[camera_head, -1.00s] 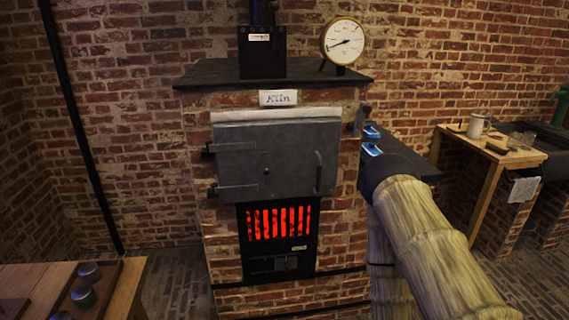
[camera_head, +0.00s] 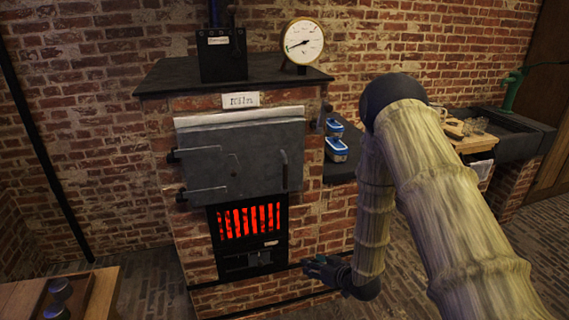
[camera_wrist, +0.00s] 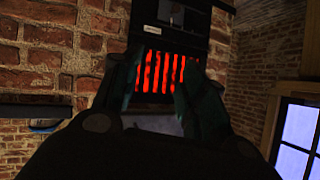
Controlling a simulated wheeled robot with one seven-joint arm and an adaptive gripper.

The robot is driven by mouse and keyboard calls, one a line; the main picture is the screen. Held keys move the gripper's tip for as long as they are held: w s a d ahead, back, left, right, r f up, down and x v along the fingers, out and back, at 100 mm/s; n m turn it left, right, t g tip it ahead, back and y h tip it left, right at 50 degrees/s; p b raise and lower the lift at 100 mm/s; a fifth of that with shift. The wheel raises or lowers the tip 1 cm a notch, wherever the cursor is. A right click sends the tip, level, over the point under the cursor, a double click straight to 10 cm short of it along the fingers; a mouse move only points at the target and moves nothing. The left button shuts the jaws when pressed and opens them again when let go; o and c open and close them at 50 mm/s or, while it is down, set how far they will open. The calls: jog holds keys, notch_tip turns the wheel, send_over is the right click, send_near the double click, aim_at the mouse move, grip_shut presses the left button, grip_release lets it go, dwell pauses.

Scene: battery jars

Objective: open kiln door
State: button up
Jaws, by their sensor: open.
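The brick kiln has a grey metal door (camera_head: 240,160) that looks closed, with hinge straps on its left and an upright handle (camera_head: 285,168) near its right edge. Below the door is a grate (camera_head: 248,220) glowing red. My gripper (camera_head: 318,268) is low, in front of and to the right of the kiln, below the level of the handle and apart from it. In the wrist view my gripper (camera_wrist: 160,85) is open, its two dark fingers on either side of the glowing grate (camera_wrist: 163,72). The door handle is not clear in the wrist view.
Blue-and-white containers (camera_head: 336,149) sit on a dark shelf (camera_head: 342,172) right of the kiln. A dial gauge (camera_head: 303,42) stands on the kiln top. A wooden table (camera_head: 105,292) is at lower left. Floor in front of the kiln is partly clear.

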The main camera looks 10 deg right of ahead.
jog(key=w+r+n+t+y+p, duration=0.1)
jog(key=w+r+n+t+y, duration=0.15)
jog(key=w+r, duration=0.85)
jog(key=n+y+p, duration=0.2)
jog(key=n+y, duration=0.1)
jog(key=y, duration=0.1)
send_near(286, 168)
jog(key=w, duration=0.1)
jog(key=x, duration=0.3)
jog(key=p+x, duration=0.1)
jog(key=x, duration=0.2)
jog(key=p+x, duration=0.1)
jog(key=x, duration=0.3)
jog(key=shift+w+f, duration=0.1)
jog(key=shift+f, duration=0.25)
grip_shut()
